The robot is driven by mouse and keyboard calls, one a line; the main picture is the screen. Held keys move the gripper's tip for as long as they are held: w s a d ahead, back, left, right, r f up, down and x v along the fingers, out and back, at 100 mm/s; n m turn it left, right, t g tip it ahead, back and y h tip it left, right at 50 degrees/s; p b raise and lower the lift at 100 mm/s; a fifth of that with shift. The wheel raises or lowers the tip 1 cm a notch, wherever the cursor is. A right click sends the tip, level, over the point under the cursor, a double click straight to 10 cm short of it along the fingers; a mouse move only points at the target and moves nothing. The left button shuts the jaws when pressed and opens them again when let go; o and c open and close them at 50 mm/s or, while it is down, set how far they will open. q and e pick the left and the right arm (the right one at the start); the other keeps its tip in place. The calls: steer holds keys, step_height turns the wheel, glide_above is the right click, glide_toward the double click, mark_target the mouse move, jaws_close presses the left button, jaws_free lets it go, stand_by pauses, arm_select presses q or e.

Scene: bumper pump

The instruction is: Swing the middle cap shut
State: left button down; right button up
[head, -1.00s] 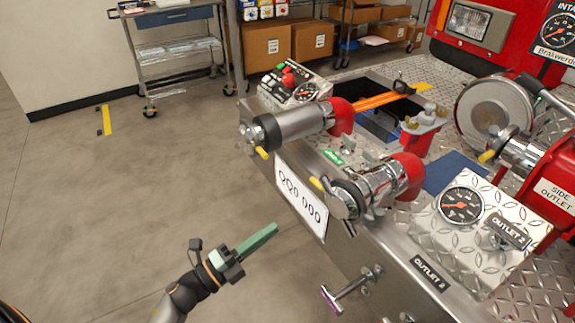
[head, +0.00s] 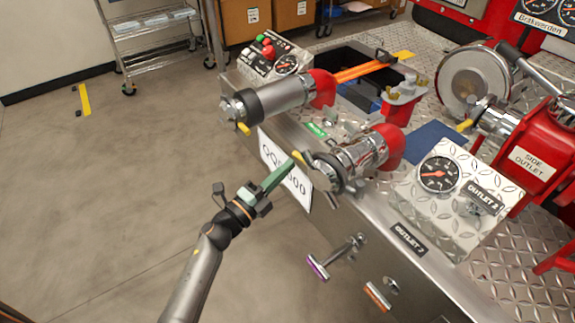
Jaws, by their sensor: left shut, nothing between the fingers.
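The middle outlet (head: 358,157) is a chrome pipe with a red elbow, on the bumper between two others. Its round metal cap (head: 328,174) is at the pipe's left end and looks tilted away from the mouth; how far is hard to tell. A yellow tab (head: 299,158) sticks out by the cap. My left gripper (head: 289,165) has green fingers, shut and empty. Its tips are just left of the cap and yellow tab, in front of the number plate (head: 270,155); whether they touch is unclear. My right gripper is not in view.
Another capped outlet (head: 275,97) lies to the upper left and the side outlet (head: 495,122) to the right. The gauge box (head: 450,190) stands right of the middle outlet. T-handles (head: 318,267) stick out below.

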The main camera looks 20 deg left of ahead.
mark_target(296, 157)
arm_select(q)
steer(key=shift+w+d+r, duration=0.1)
steer(key=shift+w+d, duration=0.15)
steer(key=shift+w, duration=0.15)
steer(key=shift+w+d+m+g+h+b, duration=0.15)
steer(key=shift+w+m+g+h+b, duration=0.3)
steer(key=shift+w+h, duration=0.25)
steer(key=shift+w+d+m+g+h+b, duration=0.1)
steer(key=shift+w+m+g+h+b, duration=0.25)
steer(key=shift+w+m+h+b, duration=0.25)
steer(key=shift+w+d+m+g+h, duration=0.25)
steer(key=shift+w+g+h, duration=0.25)
steer(key=shift+w+h, duration=0.15)
steer(key=shift+a, duration=0.1)
steer(key=shift+r, duration=0.1)
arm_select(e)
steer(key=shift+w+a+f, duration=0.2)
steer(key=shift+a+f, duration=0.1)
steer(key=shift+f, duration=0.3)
arm_select(q)
steer(key=shift+h, duration=0.25)
